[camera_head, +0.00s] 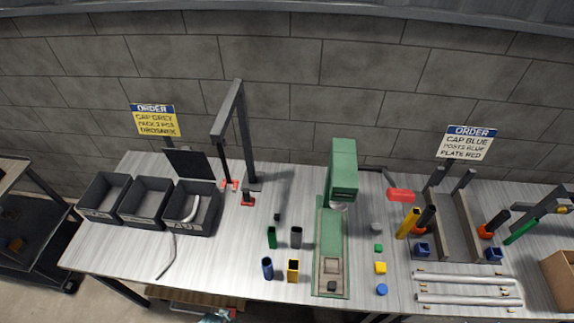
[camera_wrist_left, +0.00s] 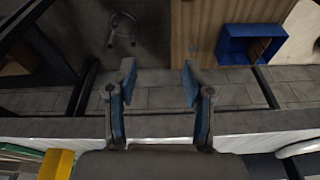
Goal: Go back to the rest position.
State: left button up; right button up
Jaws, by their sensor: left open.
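My left gripper (camera_wrist_left: 158,78) shows in the left wrist view, with its two blue-padded fingers spread apart and nothing between them. Its fingers point past the pale table edge (camera_wrist_left: 240,122), with the floor behind them. It holds nothing and touches nothing that I can see. In the head view I make out neither gripper for certain. A small teal and red shape (camera_head: 217,316) sits at the bottom edge, and I cannot tell what it is. My right gripper is not in view.
The workbench (camera_head: 120,250) carries dark bins (camera_head: 105,195), a green press (camera_head: 343,170), several small coloured blocks, silver rods (camera_head: 465,281) and a grey channel fixture (camera_head: 455,225). In the left wrist view, a blue box (camera_wrist_left: 252,45) and a yellow block (camera_wrist_left: 56,163) show.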

pick_arm(q)
jog(key=s+f+g+b, duration=0.1)
jog(key=s+f+b, duration=0.35)
jog(key=f, duration=1.45)
jog(key=s+a+f, duration=0.2)
jog(key=s+f, duration=1)
jog(key=s, duration=0.4)
jog(key=shift+a+f+g+b, duration=0.3)
jog(key=shift+a+g+b, duration=0.1)
jog(key=shift+b, duration=0.05)
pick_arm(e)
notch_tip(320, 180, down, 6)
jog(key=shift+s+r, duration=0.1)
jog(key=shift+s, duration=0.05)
pick_arm(q)
jog(key=shift+s, duration=0.1)
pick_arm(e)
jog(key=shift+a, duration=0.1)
